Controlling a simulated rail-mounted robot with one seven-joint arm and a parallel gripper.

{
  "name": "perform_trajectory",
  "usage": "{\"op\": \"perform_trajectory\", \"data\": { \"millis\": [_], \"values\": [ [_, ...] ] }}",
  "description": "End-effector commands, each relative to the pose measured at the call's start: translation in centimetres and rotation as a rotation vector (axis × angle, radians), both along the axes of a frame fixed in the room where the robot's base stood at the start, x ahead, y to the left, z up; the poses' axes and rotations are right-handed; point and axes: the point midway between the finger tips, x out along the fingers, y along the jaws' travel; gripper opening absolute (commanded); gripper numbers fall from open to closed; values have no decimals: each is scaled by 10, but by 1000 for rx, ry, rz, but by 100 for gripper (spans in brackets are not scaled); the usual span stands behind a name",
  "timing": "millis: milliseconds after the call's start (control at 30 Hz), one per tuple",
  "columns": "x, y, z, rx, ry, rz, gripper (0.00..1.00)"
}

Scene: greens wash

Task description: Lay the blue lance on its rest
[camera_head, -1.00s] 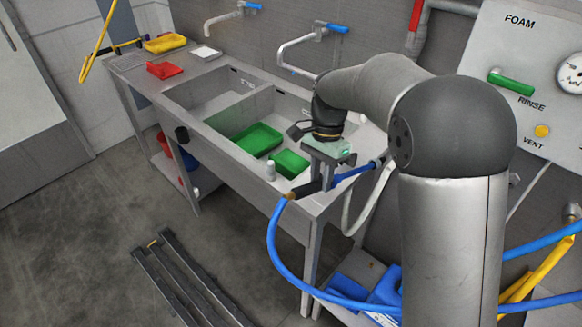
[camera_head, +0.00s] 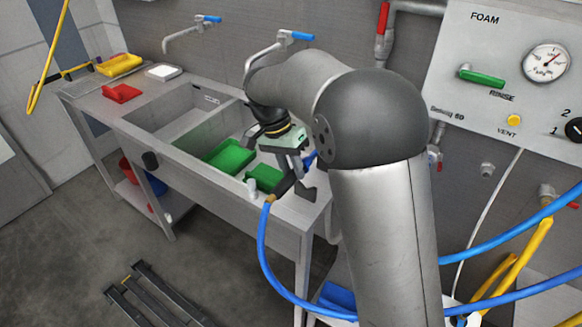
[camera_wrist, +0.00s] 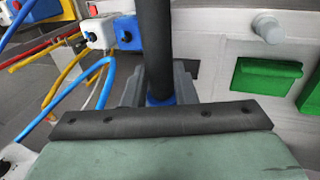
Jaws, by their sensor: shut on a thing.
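My gripper (camera_head: 297,180) is shut on the blue lance and holds it above the right front end of the sink bench. The lance's black grip (camera_head: 284,185) sticks out at the front left of the fingers, with a brass fitting and blue hose hanging from it. Only a short blue piece shows behind the gripper; my arm hides the rest. In the wrist view the lance (camera_wrist: 155,45) is a black tube with a blue band between the grey fingers. I cannot make out the lance's rest in either view.
Green trays (camera_head: 229,156) and a small white bottle (camera_head: 252,188) are by the gripper on the steel sink bench (camera_head: 250,215). The foam panel (camera_head: 500,75) is on the wall at right, with blue and yellow hoses (camera_head: 525,265) below. Dark rails (camera_head: 150,300) lie on the floor.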

Motion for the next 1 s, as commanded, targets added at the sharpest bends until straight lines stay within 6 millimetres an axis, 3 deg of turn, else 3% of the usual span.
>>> {"op": "perform_trajectory", "data": {
  "millis": [367,1000],
  "values": [
    [0,0,-12,-16,-22,4,17],
    [0,1,-74,-15,-22,5,17]
  ]
}}
